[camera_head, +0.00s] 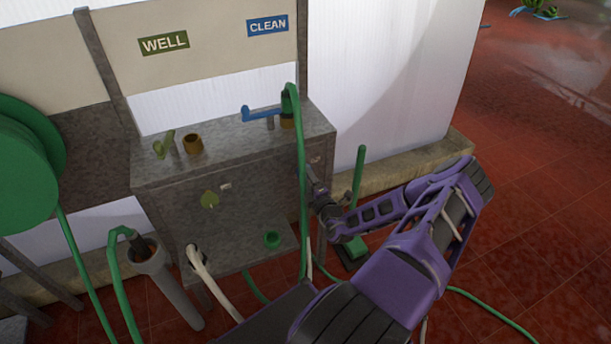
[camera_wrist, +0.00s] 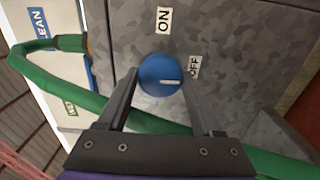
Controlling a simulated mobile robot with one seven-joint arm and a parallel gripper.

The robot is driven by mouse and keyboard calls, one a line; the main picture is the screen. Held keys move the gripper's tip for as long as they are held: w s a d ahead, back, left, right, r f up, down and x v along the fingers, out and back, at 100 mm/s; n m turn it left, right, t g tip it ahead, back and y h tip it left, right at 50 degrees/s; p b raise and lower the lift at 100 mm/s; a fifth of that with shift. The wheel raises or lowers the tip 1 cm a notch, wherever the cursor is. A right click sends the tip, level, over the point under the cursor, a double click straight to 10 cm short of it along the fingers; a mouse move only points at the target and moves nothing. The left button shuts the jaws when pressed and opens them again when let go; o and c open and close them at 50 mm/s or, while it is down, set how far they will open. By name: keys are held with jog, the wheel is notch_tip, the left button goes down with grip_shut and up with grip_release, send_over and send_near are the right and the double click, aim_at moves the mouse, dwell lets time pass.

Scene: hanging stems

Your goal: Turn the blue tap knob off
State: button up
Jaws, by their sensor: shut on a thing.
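The blue tap knob (camera_wrist: 160,73) is round with a short white mark, on the speckled grey side of the cabinet. An ON label (camera_wrist: 164,20) is above it in the wrist view, and an OFF label (camera_wrist: 194,67) is to its right. The white mark lies on the knob's right part, on the OFF side. My gripper (camera_wrist: 160,85) has one finger on each side of the knob and is shut on it. In the head view my gripper (camera_head: 314,178) reaches the cabinet's right side; the knob is hidden there.
A green hose (camera_head: 302,190) hangs down close to my gripper and crosses the wrist view behind the fingers. The cabinet (camera_head: 160,205) carries a blue lever (camera_head: 262,113) under the CLEAN sign (camera_head: 267,26). A green post (camera_head: 358,185) stands close right of my gripper.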

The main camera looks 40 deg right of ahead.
jog(key=o, duration=1.3)
jog(key=shift+o, duration=0.2)
jog(key=v, duration=1.7)
jog(key=shift+s+a, duration=0.15)
jog(key=shift+s, duration=0.05)
